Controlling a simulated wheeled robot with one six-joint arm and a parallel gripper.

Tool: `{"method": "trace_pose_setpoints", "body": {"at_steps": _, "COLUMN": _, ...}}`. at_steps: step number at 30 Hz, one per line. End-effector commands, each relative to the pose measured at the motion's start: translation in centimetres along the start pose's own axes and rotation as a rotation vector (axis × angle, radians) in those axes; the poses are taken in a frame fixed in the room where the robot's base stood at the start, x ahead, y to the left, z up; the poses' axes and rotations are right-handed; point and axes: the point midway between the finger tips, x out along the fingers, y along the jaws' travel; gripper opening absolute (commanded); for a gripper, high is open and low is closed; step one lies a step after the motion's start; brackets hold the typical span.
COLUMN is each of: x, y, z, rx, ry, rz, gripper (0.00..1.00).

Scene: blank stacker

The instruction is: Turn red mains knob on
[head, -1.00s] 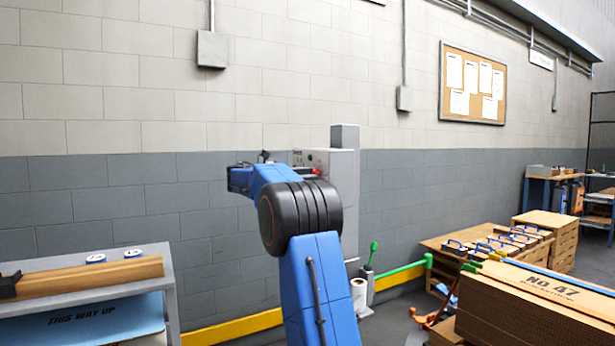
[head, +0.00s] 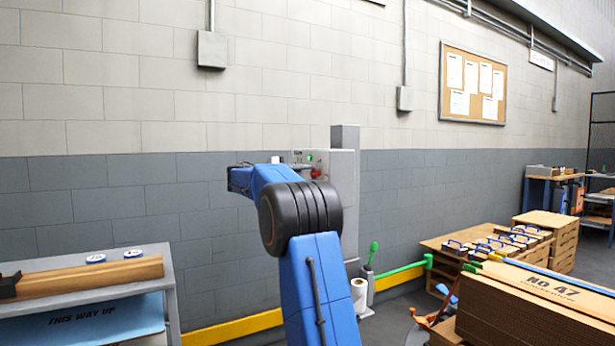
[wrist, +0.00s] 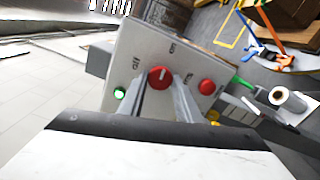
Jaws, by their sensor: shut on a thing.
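The red mains knob (wrist: 160,77) is on the face of a pale grey control box (wrist: 137,44) in the wrist view. A white mark shows on its upper part. My gripper (wrist: 160,84) is shut on the knob, one finger on each side of it. A green lamp (wrist: 120,93) on the panel is lit, left of the knob. A second red, round control (wrist: 206,87) sits to the right. In the head view the box (head: 343,190) stands against the wall, with the green lamp (head: 309,158) visible. My arm hides the fingers there.
A grey bench with a wooden beam (head: 90,276) stands at left. A green-handled tool (head: 373,253) and a paper roll (head: 359,296) are below the box.

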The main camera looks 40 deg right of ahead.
Motion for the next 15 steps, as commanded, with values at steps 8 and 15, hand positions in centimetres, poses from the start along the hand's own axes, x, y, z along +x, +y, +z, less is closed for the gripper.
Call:
{"method": "trace_pose_setpoints", "body": {"at_steps": 8, "x": -0.06, "y": -0.13, "z": -0.04, "rx": 0.076, "ry": 0.000, "rz": -0.002, "gripper": 0.08}}
{"method": "trace_pose_setpoints", "body": {"at_steps": 15, "x": -0.06, "y": -0.15, "z": -0.04, "rx": 0.089, "ry": -0.001, "rz": -0.003, "gripper": 0.08}}
